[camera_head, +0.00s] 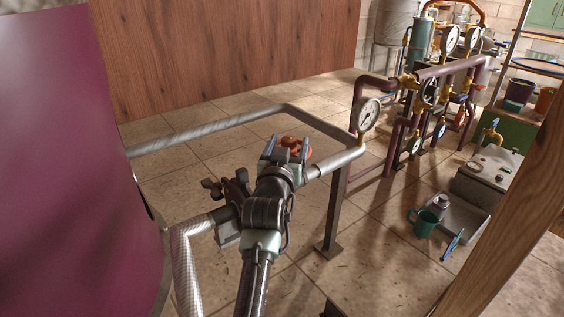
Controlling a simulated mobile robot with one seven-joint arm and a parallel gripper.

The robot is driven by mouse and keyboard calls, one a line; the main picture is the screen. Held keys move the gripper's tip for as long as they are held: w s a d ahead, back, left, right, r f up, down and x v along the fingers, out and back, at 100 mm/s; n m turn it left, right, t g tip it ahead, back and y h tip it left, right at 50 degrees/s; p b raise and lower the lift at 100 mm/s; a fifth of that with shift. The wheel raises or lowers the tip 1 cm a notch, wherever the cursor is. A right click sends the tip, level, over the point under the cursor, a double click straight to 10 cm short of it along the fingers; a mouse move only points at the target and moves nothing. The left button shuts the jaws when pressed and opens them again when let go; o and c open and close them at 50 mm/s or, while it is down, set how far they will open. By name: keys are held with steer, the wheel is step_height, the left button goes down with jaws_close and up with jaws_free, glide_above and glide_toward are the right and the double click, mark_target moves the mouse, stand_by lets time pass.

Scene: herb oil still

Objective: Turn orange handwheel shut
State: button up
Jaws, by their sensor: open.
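The orange handwheel (291,140) sits on the pale pipe in the middle of the head view, partly hidden behind my gripper. My gripper (286,147) is open, its two fingers pointing away from me toward the wheel. The wheel's orange rim shows between and just past the fingers. I cannot tell whether the fingers touch it. My arm comes up from the bottom of the view and hides the valve below the wheel.
A dark handwheel (212,188) is left of my arm. A round gauge (367,114) stands on the pipe at the right. A large purple tank (70,160) fills the left side.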

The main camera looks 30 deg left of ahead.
steer(key=v, duration=1.2)
steer(key=w+d+f+n+g+y+b, duration=0.1)
steer(key=w+d+f+g+y+b, duration=0.15)
steer(key=w+b, duration=0.45)
step_height(320, 180, up, 3)
steer(key=s+d+n+g+y+b, duration=0.2)
steer(key=n+g+y+b, duration=0.1)
steer(key=n+y+b, duration=0.25)
steer(key=shift+m+h, duration=0.25)
steer(key=shift+h, duration=0.15)
steer(key=x, duration=0.6)
steer(key=b+x, duration=0.1)
steer(key=x, duration=0.5)
steer(key=shift+a+f, duration=0.15)
steer(key=shift+f, duration=0.05)
jaws_close()
